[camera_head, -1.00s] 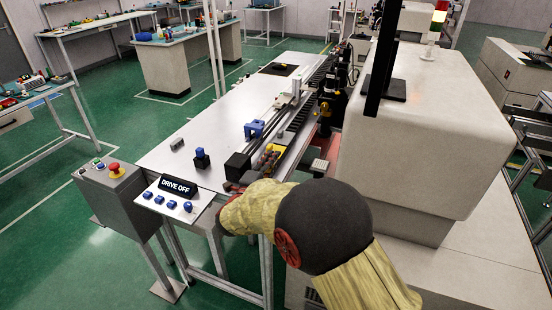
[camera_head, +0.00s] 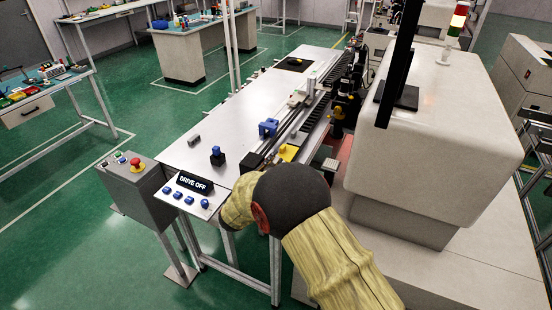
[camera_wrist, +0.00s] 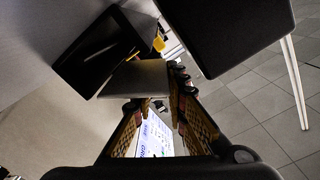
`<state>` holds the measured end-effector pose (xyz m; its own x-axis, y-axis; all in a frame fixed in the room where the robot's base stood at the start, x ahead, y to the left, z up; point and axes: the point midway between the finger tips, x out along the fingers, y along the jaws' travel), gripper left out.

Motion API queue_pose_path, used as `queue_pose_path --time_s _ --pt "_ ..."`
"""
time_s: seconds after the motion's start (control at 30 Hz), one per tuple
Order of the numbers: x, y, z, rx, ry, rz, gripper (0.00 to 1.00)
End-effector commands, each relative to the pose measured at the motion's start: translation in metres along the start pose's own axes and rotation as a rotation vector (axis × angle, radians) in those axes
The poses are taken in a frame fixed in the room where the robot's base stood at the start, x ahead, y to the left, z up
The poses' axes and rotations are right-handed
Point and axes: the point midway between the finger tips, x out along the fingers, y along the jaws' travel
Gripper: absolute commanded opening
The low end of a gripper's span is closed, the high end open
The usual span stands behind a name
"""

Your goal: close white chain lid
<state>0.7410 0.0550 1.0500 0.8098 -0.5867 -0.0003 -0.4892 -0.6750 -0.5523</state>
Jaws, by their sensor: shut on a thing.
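My gripper shows in the wrist view (camera_wrist: 155,92), with two yellow-patterned fingers. A flat pale grey plate (camera_wrist: 138,79) lies between the fingertips, and the fingers are shut on it. It looks like the white chain lid, but I cannot see all of it. In the head view my arm hides the gripper and what it holds, at the near end of the machine line. The black chain track (camera_head: 318,107) runs along the right side of the white table (camera_head: 235,115). I cannot tell the lid's angle to the track.
A blue clamp-like part (camera_head: 268,128), a blue-topped black knob (camera_head: 217,155) and a yellow block (camera_head: 287,153) stand near the arm. The DRIVE OFF panel (camera_head: 195,183) and a control box with a red button (camera_head: 137,165) are at left. A large white machine housing (camera_head: 435,120) bounds the right.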

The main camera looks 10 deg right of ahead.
Motion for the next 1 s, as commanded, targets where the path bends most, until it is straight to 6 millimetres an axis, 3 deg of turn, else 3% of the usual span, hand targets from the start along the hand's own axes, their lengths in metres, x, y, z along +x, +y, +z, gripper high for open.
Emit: queue_pose_path --time_s 0.7,0.73,1.0 --pt "-0.0003 0.0052 0.0059 -0.08 -0.002 0.009 0.0" --pt "-0.0003 0.0052 0.0058 -0.08 -0.002 0.009 0.15" --pt "0.0 0.0026 0.0047 -0.077 0.0 0.005 0.31"
